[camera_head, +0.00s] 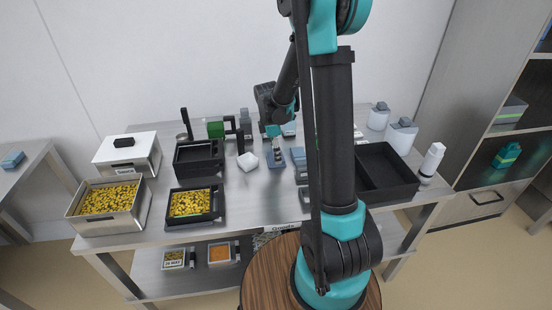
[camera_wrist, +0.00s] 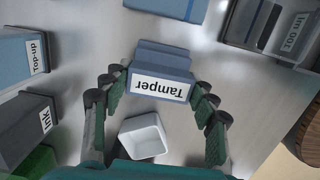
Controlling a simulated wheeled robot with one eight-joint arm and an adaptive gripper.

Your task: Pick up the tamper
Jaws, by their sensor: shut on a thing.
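The tamper (camera_wrist: 161,62) shows in the wrist view as a blue-grey block with a white "Tamper" label, upside down in the picture. In the head view my gripper (camera_head: 277,146) is low over the middle of the steel table, and the arm hides part of that area. The tamper's underside is hidden, so I cannot tell whether it touches the table.
A small white dish (camera_wrist: 143,137) sits close by on the table (camera_head: 240,205). A black tray (camera_head: 388,172) stands right, and a bin of yellow pieces (camera_head: 108,202) left.

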